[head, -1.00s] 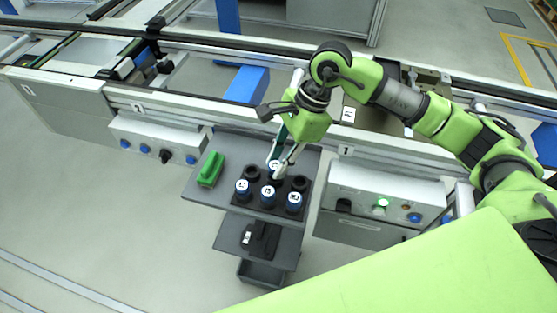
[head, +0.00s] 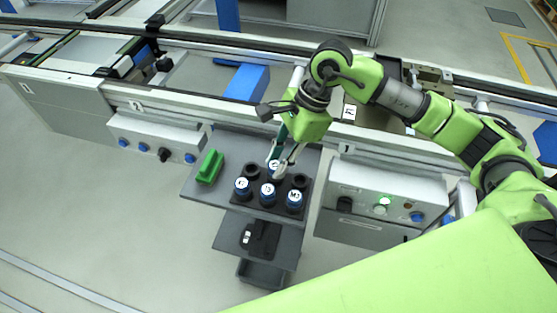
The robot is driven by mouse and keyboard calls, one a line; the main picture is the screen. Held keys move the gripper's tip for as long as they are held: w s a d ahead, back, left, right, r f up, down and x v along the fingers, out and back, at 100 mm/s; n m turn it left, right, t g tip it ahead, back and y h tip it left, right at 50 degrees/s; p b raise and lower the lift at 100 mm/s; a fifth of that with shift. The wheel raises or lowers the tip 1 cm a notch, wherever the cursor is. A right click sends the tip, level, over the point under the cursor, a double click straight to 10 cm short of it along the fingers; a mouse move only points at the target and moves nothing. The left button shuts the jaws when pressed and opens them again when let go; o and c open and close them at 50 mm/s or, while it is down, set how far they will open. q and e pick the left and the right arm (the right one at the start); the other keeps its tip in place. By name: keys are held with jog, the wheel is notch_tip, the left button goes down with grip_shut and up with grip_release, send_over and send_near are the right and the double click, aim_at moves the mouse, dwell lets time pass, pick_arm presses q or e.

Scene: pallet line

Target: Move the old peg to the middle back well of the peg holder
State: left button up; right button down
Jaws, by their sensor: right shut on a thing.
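The black peg holder (head: 281,211) lies on the grey top shelf of a small cart. Three blue pegs with white labelled tops stand in its front row: a left one (head: 242,187), a middle one (head: 267,192) and a right one (head: 294,199). My right gripper (head: 275,168) points down over the middle of the back row. It is shut on a blue peg (head: 273,166) with a white top, at the middle back well; the fingers partly hide it, and I cannot tell how deep it sits. The left back well (head: 251,171) and right back well (head: 300,181) look empty. My left gripper is not in view.
A green block-like tool (head: 210,167) lies on the shelf (head: 197,188) left of the holder. A lower shelf (head: 232,229) carries a black item. Control boxes (head: 385,190) flank the cart, and the conveyor rail (head: 220,110) runs behind it.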

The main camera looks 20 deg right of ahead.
jog(key=shift+f+b, duration=0.35)
jog(key=shift+b, duration=0.25)
dwell(0.6)
dwell(0.3)
jog(key=c, duration=1.3)
grip_release()
jog(key=shift+r, duration=0.1)
jog(key=shift+r+p, duration=1.6)
jog(key=shift+r, duration=1.85)
jog(key=shift+s+f, duration=0.1)
